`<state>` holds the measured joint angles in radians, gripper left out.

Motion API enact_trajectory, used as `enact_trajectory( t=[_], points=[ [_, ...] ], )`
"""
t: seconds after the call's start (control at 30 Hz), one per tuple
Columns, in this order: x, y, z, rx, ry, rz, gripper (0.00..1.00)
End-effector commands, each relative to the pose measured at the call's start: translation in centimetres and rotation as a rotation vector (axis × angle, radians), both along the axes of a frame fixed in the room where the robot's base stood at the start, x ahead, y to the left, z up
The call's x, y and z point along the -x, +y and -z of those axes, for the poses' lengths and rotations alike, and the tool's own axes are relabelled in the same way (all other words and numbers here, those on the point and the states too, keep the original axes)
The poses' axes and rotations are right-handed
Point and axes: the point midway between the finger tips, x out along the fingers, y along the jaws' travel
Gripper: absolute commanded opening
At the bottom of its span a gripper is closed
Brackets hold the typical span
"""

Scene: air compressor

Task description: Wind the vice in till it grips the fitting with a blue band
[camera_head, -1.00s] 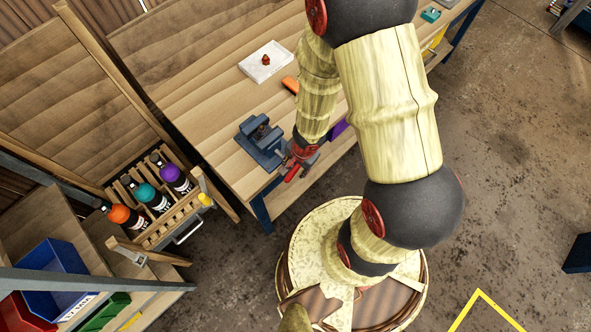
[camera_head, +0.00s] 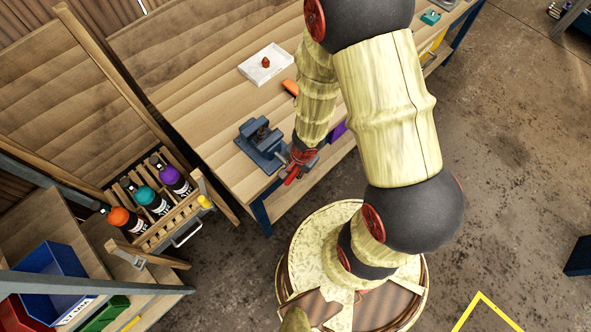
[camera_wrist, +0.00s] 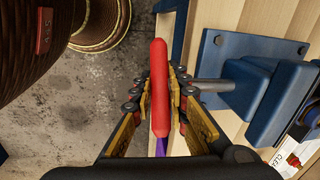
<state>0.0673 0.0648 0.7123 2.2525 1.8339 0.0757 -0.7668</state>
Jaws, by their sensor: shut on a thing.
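The blue vice (camera_head: 256,150) is fixed at the front edge of the wooden workbench, and its blue body (camera_wrist: 238,95) fills the right of the wrist view. A grey screw rod (camera_wrist: 212,85) runs from it towards a red handle bar (camera_wrist: 160,70). My gripper (camera_wrist: 160,98) is shut on this red handle, with a yellow-and-black finger on each side. In the head view my gripper (camera_head: 297,167) is just in front of the vice. A small dark shape shows at the jaws, too small to identify.
A white tray (camera_head: 256,72) with a red-orange piece (camera_head: 265,62) lies behind on the bench. An orange object (camera_head: 290,87) and a purple object (camera_head: 338,131) are near my arm. A rack (camera_head: 190,211) of several bottles stands left. A printed card (camera_wrist: 303,152) lies near the vice.

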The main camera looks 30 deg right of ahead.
Motion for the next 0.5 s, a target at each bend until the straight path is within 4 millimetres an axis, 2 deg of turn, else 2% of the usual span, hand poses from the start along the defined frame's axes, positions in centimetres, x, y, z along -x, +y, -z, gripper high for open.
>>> enact_trajectory(
  t=[0.5],
  points=[
    [0.03, -0.07, -0.16, -0.032, 0.012, 0.001, 0.0]
  ],
)
